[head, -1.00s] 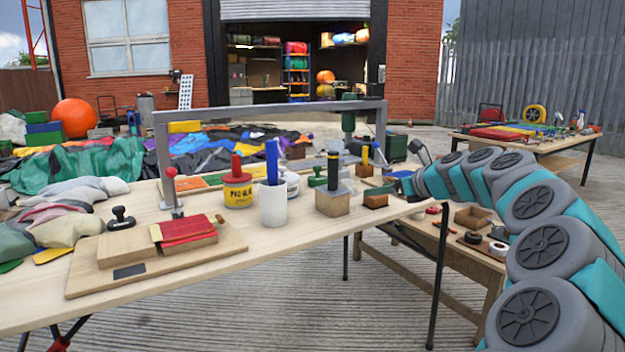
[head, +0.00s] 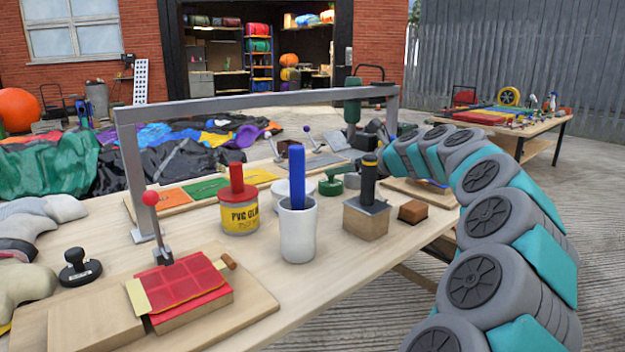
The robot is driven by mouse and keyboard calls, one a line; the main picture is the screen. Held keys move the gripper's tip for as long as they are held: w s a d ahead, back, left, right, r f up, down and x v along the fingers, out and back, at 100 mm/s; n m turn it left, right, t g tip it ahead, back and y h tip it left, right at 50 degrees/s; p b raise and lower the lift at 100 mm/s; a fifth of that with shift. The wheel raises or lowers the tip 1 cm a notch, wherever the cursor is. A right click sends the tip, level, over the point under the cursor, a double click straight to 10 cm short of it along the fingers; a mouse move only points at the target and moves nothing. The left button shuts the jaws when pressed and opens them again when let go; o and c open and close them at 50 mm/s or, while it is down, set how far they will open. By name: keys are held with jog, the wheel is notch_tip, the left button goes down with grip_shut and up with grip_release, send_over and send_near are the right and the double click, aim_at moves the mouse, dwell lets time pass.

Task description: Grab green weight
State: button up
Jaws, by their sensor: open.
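A green weight-like piece with a round base and a knob on top (head: 331,183) stands upright on the wooden table, just behind and right of the white cup. It is the nearest match for the green weight. My arm curves in from the right, and my gripper (head: 382,160) is at its far end, right of the green piece and beyond the black-handled block. Its fingers are small and partly hidden there. It is open, apart from the green piece, and nothing shows held in it.
A grey metal frame (head: 260,101) spans above. The table's front middle is clear.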

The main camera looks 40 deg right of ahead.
aim_at(331, 180)
jog(key=shift+x, duration=0.8)
jog(key=x, duration=0.6)
jog(key=shift+w+f, duration=0.1)
jog(key=shift+f, duration=0.15)
jog(key=shift+w, duration=0.3)
jog(key=shift+c, duration=0.3)
grip_shut()
